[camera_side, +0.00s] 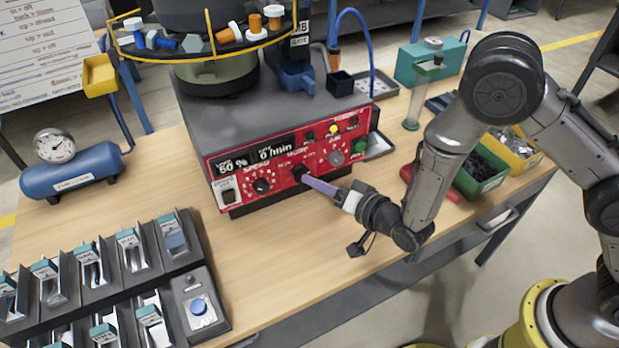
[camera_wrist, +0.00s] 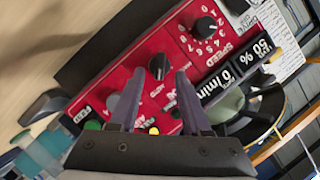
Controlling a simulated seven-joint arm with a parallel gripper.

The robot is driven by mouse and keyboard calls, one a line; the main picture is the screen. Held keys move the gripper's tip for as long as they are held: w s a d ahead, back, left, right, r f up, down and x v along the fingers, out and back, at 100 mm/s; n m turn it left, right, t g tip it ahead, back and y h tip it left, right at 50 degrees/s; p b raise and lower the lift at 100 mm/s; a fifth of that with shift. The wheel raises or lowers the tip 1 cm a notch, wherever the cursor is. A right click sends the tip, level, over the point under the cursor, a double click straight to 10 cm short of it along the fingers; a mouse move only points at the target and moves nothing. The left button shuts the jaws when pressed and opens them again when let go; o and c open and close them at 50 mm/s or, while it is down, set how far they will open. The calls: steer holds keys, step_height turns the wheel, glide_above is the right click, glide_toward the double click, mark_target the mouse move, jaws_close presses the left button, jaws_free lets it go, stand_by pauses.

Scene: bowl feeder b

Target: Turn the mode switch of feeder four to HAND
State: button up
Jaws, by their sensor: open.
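The feeder's red control panel (camera_side: 225,165) faces front on the table, and it also shows in the wrist view (camera_wrist: 140,52). The black mode switch (camera_wrist: 159,66) lies between my fingertips in the wrist view. In the side view my fingers hide most of it. My gripper (camera_wrist: 157,76) is open, with one finger on each side of the switch; I cannot tell if either touches it. In the side view my gripper (camera_side: 304,178) reaches the panel from the right. The switch's position markings and a feeder number are not readable.
The black speed knob (camera_side: 262,185) and displays (camera_side: 254,157) are left of the mode switch. A grey knob (camera_side: 336,158), yellow button (camera_side: 334,129) and green button (camera_side: 360,146) are right. Compartment racks (camera_side: 215,290) stand front left, green (camera_side: 482,172) and yellow (camera_side: 520,155) bins right.

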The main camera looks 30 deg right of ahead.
mark_target(301, 174)
steer(key=shift+x, duration=1.75)
jaws_close()
